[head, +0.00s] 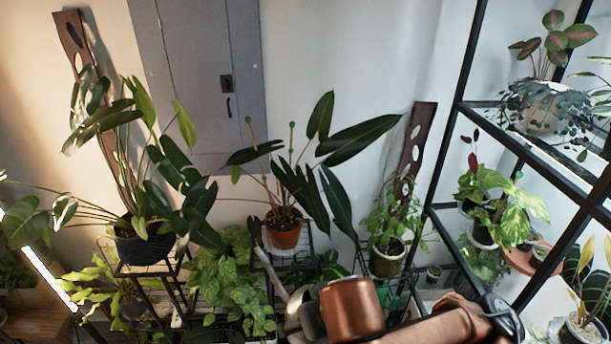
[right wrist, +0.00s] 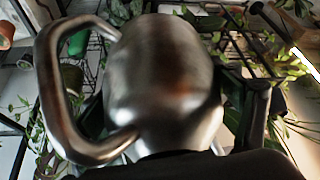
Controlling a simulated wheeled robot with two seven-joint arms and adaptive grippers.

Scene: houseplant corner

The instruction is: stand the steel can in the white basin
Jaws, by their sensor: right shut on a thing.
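The steel can (right wrist: 165,75) fills the middle of the right wrist view, with its curved handle (right wrist: 52,85) on the left. My right gripper (right wrist: 175,108) is shut on it, with dark fingers on both sides of the body. In the head view the can's grey body (head: 301,313) shows at the bottom centre, largely hidden behind my copper-coloured wrist. Its thin spout (head: 273,268) points up and left, in front of the plant stand. I cannot make out the white basin in either view. My left gripper is not in view.
A terracotta pot (head: 284,236) stands on a black wire stand behind the can. A dark pot (head: 145,247) stands on the left stand. An olive pot (head: 386,262) is right of centre. A black-framed glass shelf (head: 462,103) with several plants rises at right.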

